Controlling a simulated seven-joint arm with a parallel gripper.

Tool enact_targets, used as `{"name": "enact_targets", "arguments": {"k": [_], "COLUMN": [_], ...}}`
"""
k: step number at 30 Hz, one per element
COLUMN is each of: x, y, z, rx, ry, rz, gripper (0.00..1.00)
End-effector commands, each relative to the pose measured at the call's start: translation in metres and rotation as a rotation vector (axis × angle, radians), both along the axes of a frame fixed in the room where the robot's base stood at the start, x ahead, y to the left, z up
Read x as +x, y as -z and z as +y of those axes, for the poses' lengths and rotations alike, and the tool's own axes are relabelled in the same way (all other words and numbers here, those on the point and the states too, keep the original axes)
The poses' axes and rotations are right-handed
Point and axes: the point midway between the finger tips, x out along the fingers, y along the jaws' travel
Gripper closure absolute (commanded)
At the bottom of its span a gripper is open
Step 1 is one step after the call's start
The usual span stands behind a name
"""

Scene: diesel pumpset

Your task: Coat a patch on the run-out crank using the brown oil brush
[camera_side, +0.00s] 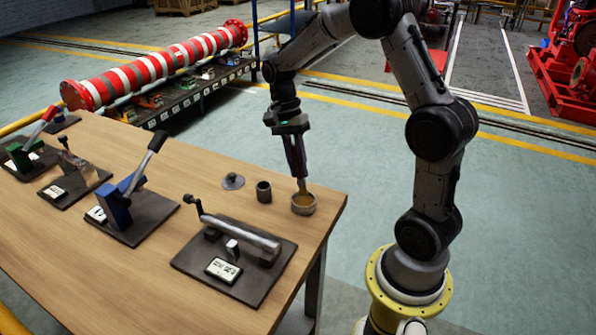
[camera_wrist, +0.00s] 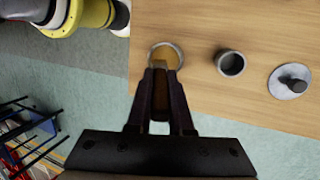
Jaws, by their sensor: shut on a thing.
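My gripper (camera_side: 300,178) points down at the table's right end, shut on the brown oil brush (camera_side: 303,187). The brush's lower end is in or just above a small round pot (camera_side: 303,210) with amber contents; its tip is hard to make out. In the wrist view, the fingers (camera_wrist: 161,72) close on the brown brush (camera_wrist: 159,108), with the pot (camera_wrist: 178,46) just beyond them. A fixture with a shiny horizontal cylinder and a crank handle, apparently the run-out crank (camera_side: 243,236), stands on a dark plate left of and nearer than the pot.
A dark cup (camera_side: 264,192) and a grey disc with a knob (camera_side: 233,181) stand left of the pot. A blue lever fixture (camera_side: 117,208), a fixture with a clear part (camera_side: 78,175) and a green lever fixture (camera_side: 20,158) stand farther left. Bare wood (camera_side: 150,275) lies in front.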

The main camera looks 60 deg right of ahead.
Motion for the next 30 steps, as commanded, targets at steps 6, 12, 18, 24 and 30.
{"name": "enact_targets", "arguments": {"k": [6,12,18,24,30], "x": [0.0,0.001,0.0,0.0,0.0], "y": [-0.017,-0.031,-0.043,-0.045,-0.045], "z": [0.0,0.0,0.0,0.0,0.0], "rx": [-0.001,-0.001,-0.001,0.0,0.0], "ry": [0.0,0.0,0.0,0.0,0.0], "rz": [-0.002,-0.003,-0.002,-0.001,-0.001], "gripper": [1.0,1.0,1.0,1.0,1.0]}}
